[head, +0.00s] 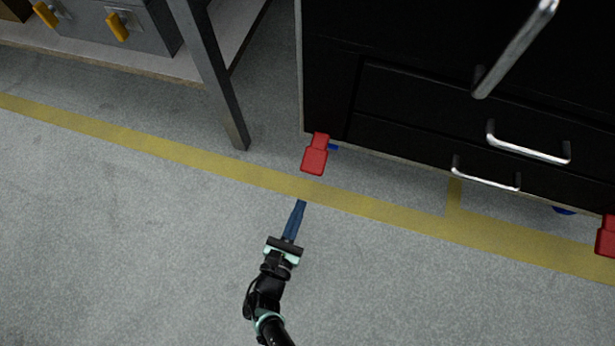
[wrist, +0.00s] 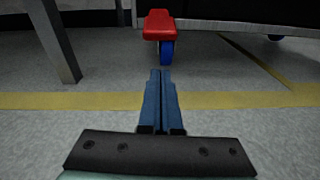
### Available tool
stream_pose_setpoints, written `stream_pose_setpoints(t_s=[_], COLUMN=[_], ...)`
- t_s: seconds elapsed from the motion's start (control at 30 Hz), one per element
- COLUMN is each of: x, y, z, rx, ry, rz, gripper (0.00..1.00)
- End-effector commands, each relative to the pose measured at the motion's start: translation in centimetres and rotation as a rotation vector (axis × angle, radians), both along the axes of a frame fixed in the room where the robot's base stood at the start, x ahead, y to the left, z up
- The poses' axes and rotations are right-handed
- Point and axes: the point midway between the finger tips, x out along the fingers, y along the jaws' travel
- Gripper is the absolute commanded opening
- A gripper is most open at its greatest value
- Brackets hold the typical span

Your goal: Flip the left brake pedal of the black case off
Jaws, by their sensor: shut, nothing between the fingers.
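The black case (head: 420,115) stands at the upper right of the head view, with silver handles on its front. Its left brake pedal (head: 315,155) is red and sticks out at the lower left corner. In the wrist view the red pedal (wrist: 158,25) is above a blue wheel (wrist: 167,51), straight ahead of my fingers. My gripper (head: 301,204) is shut and empty, with its blue fingers together, low over the floor. The fingertips, also in the wrist view (wrist: 160,72), point toward the pedal and are apart from it, on its near side.
A second red pedal (head: 606,236) is at the case's right corner. A metal table leg (head: 222,95) stands left of the case, below a shelf with a grey box (head: 135,25) with yellow latches. A yellow line (head: 180,150) crosses the floor. The floor around my gripper is clear.

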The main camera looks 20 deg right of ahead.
Motion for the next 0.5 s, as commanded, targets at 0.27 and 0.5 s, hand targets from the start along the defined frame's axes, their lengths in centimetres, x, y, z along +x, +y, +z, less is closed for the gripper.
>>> stream_pose_setpoints(t_s=[0.27,0.5], x=[-1.21,-1.2], y=[0.2,0.19], z=[-2.18,-2.09], rx=[-0.063,-0.06], ry=[0.037,0.037], rz=[0.039,0.038], gripper=[0.0,0.0])
